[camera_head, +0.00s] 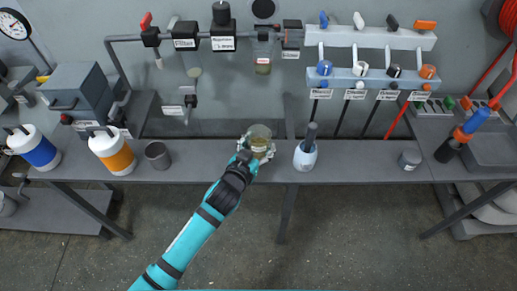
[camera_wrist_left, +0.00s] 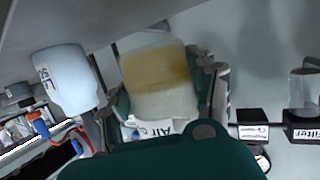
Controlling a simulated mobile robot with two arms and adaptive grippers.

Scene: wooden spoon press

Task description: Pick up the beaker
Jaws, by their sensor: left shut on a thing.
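The beaker (camera_head: 261,131) is clear and holds a yellowish content. It is at the middle of the grey bench, and I cannot tell if its base touches the bench top. My left gripper (camera_head: 255,146) reaches it from the front and is shut around it. In the left wrist view the beaker (camera_wrist_left: 158,82) sits between the two green fingers, with a yellow layer visible through its wall. The fingers hide parts of its sides. My right gripper is not in view.
A white mortar with a dark pestle (camera_head: 305,157) stands close right of the beaker. A grey cup (camera_head: 158,155), an orange-banded container (camera_head: 112,152) and a blue-banded one (camera_head: 35,148) stand left. A small grey jar (camera_head: 410,159) is right. Pipes and valves (camera_head: 222,38) hang behind.

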